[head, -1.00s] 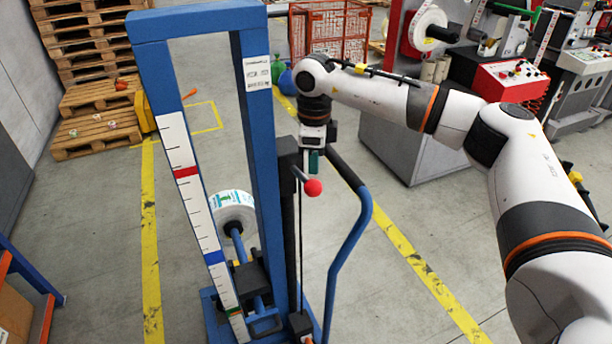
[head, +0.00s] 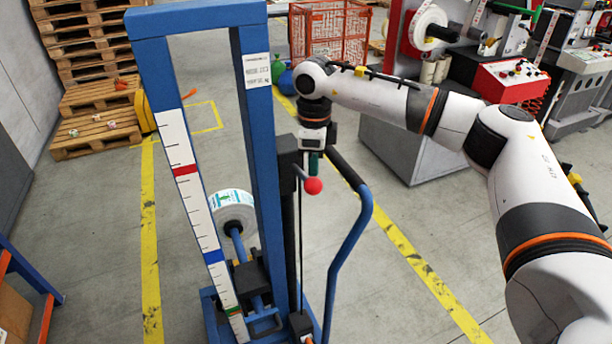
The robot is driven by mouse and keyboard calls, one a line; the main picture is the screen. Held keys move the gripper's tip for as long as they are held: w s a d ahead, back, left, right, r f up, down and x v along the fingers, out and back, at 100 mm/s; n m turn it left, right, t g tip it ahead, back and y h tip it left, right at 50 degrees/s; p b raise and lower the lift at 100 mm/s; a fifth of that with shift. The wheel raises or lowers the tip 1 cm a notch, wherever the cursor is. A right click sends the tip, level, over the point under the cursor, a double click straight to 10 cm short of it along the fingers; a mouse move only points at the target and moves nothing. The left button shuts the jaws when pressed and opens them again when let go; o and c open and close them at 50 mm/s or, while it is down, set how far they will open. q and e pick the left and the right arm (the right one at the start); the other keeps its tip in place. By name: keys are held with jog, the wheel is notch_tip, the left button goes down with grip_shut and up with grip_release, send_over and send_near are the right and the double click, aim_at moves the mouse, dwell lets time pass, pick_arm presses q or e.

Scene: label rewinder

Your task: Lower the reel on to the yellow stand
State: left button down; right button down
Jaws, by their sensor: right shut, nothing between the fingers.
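The reel (head: 233,207), white with a printed label, sits on the blue boom of the blue lifter (head: 262,170), low behind its mast. The lifter's white scale (head: 190,190) has red, blue and green marks. The black carriage (head: 252,278) stands near the scale's lower end. A lever with a red ball knob (head: 313,186) sticks out at the lifter's right. My right gripper (head: 314,162) points down just above the red knob and is shut, with nothing seen in it. I cannot make out the yellow stand clearly; a yellow piece shows behind the frame. My left gripper is out of view.
A curved blue handle (head: 350,230) stands right of the lever. Wooden pallets (head: 95,125) are at the back left, a red mesh cage (head: 330,35) at the back. Machines with a red panel (head: 515,78) stand at the right. The floor between is mostly clear.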

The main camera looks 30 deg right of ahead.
aim_at(313, 179)
jog(key=shift+f+b, duration=2.1)
jog(key=shift+f, duration=1.25)
jog(key=shift+r, duration=0.15)
dwell(0.4)
notch_tip(313, 179, up, 9)
jog(key=p, duration=0.5)
jog(key=shift+p, duration=0.4)
